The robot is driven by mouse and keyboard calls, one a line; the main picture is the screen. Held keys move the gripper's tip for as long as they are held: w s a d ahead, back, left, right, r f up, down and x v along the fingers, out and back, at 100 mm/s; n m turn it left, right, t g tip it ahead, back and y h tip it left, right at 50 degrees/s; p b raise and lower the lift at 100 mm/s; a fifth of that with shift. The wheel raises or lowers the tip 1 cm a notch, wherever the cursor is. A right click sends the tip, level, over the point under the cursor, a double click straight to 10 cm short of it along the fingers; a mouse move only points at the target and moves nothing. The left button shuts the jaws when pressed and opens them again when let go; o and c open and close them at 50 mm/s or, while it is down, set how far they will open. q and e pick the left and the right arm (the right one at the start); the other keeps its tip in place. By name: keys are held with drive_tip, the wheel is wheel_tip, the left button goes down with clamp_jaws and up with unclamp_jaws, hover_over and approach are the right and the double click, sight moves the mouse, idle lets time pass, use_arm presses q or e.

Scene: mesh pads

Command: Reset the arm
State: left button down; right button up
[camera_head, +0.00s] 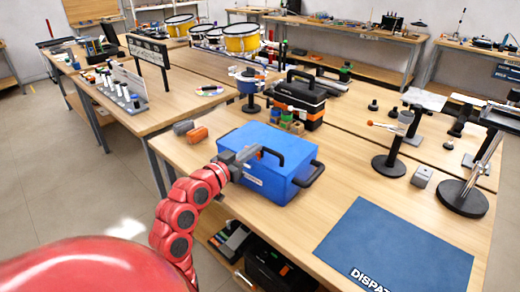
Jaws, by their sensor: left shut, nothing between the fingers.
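My left arm, red, comes in from the lower left and reaches up to the blue case on the wooden table. My left gripper (246,154) is grey and shut, with nothing seen between its fingers. It is in front of the left part of the blue case (290,144), close to its black top handle; whether it touches the case I cannot tell. The case lies closed, with another black handle on its right side. My right gripper is not in view.
A blue dispatch mat (395,250) lies at the table's front right. Black stands (388,165), a small grey block (421,177) and a black toolbox (298,101) stand around the case. Orange and grey blocks (198,135) lie left of it. Drums (241,40) stand farther back.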

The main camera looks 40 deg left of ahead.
use_arm(q)
drive_tip(key=s, duration=0.4)
drive_tip(key=shift+s, duration=0.35)
drive_tip(key=shift+r, duration=0.1)
